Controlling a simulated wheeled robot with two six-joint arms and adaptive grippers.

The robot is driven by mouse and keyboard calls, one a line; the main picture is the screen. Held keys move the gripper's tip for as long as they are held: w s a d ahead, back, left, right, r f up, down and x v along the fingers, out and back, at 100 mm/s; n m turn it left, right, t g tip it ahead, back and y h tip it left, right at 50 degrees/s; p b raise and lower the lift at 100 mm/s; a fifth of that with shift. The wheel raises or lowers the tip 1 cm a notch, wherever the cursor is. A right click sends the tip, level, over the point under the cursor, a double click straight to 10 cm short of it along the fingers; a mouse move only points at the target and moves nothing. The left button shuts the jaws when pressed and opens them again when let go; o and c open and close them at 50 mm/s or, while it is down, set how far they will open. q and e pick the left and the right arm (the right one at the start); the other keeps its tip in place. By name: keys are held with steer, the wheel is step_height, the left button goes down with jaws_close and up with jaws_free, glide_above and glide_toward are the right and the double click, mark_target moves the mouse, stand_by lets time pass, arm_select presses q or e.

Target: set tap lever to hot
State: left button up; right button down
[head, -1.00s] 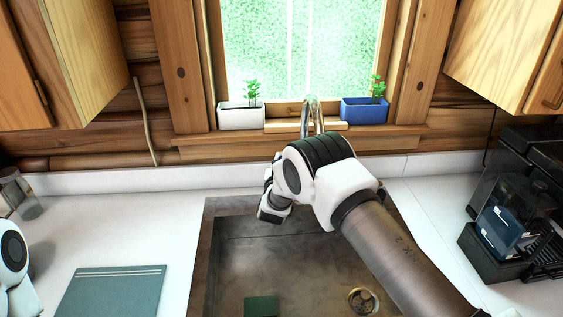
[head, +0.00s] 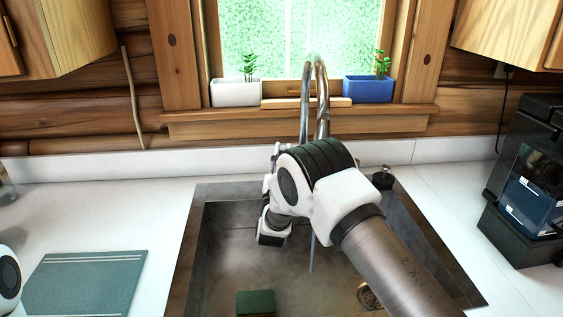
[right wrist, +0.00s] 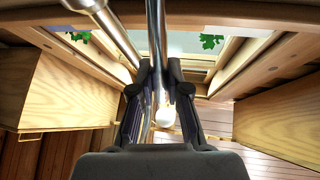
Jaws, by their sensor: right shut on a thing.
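The chrome tap (head: 318,85) rises behind the sink (head: 200,245) below the window. A thin pale stream of water (head: 311,255) shows under my right arm. My right gripper (right wrist: 160,72) is shut on the tap lever, a chrome rod with a round bright end (right wrist: 164,114) between the fingers in the right wrist view. In the head view my right wrist and forearm cover the lever, the tap's base and most of the gripper. The lever's hot or cold setting cannot be read. Only a piece of my left arm shows at the left edge; its gripper is out of view.
A white planter (head: 236,94) and a blue planter (head: 367,90) stand on the sill. A green sponge (head: 256,303) lies in the sink. A teal board (head: 85,283) lies on the left counter. A black machine (head: 525,190) stands at the right.

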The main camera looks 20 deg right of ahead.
steer(key=shift+s+f, duration=0.1)
stand_by(0.3)
steer(key=c, duration=1.5)
jaws_free()
steer(key=o, duration=0.4)
steer(key=shift+c, duration=0.2)
steer(key=shift+w+d+f, duration=0.1)
steer(key=shift+w+f, duration=0.05)
steer(key=shift+w, duration=0.05)
steer(key=shift+s, duration=0.2)
steer(key=v, duration=1.1)
steer(key=shift+f, duration=0.4)
